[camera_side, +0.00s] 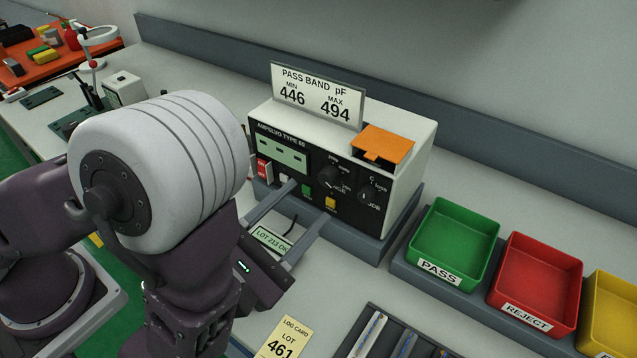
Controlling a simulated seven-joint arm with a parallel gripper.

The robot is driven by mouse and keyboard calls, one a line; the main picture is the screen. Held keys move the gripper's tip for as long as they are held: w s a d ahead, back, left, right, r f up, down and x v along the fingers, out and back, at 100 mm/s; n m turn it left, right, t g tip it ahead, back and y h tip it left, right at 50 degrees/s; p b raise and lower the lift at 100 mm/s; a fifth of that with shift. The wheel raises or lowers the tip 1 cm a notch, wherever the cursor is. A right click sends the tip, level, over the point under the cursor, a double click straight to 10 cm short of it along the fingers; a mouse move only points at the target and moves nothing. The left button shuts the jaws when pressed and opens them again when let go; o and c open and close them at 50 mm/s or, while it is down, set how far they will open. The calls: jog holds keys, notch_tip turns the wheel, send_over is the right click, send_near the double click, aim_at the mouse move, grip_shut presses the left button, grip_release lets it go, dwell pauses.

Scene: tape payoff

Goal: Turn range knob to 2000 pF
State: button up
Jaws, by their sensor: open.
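The meter (410,183) is a pale box with a black front panel, in the middle of the camera_side view. Its range knob (329,176) is a black dial near the panel's middle, with small white markings around it that I cannot read. A second black knob (368,196) sits to its right. My gripper (308,200) is open and empty, its two grey fingers reaching toward the lower part of the panel, below the range knob. The fingers look apart from the knob, though the exact gap is unclear.
A "PASS BAND pF 446–494" sign (316,95) and an orange flap (383,145) top the meter. Green (453,243), red (540,282) and yellow trays (612,318) stand right. A "LOT 461" card (283,337) and a dark rack (385,335) lie in front.

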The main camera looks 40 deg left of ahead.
aim_at(324, 181)
jog(key=w, duration=0.5)
jog(key=shift+w+a, duration=0.1)
jog(key=shift+w, duration=0.25)
grip_shut()
jog(key=shift+n, duration=0.3)
jog(key=n, duration=0.5)
jog(key=shift+a, duration=0.1)
jog(key=n, duration=0.6)
jog(key=shift+n, duration=0.3)
